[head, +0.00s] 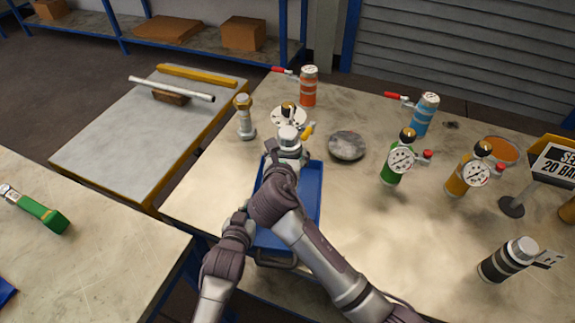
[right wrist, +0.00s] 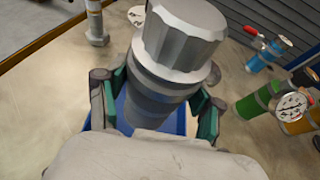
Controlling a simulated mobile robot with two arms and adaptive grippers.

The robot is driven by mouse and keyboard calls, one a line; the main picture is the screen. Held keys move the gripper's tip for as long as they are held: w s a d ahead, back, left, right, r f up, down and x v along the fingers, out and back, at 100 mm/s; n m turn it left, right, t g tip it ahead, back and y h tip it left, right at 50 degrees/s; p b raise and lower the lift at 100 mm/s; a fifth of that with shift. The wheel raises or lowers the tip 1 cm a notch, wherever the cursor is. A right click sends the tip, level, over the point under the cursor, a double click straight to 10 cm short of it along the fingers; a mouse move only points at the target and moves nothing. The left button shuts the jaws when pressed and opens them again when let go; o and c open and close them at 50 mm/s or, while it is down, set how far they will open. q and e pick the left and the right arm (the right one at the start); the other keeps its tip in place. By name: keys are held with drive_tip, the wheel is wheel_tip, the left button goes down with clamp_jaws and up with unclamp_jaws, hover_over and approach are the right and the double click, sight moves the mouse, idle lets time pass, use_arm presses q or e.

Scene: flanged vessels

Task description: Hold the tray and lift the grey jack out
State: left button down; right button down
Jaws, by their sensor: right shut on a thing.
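The grey jack (head: 289,138), a grey cylinder with a faceted silver cap, stands at the far end of the blue tray (head: 311,190) in the head view. My right gripper (head: 283,158) is shut on it. In the right wrist view the jack (right wrist: 165,75) fills the space between the fingers, with blue tray (right wrist: 183,118) below. The jack's lower end is hidden, so I cannot tell whether it touches the tray. My left gripper (head: 241,213) is at the tray's left side, partly behind my right arm; its fingers are hidden.
Behind the jack are a large bolt (head: 244,117), a gauge (head: 290,115) and an orange cylinder (head: 308,87). To the right are a grey disc (head: 346,145), blue (head: 425,115), green (head: 391,172) and yellow (head: 460,182) cylinders, and a black cylinder (head: 505,262). The table's front middle is clear.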

drive_tip(key=shift+r, duration=0.7)
use_arm(q)
drive_tip(key=c, duration=1.2)
unclamp_jaws()
drive_tip(key=shift+c, duration=0.2)
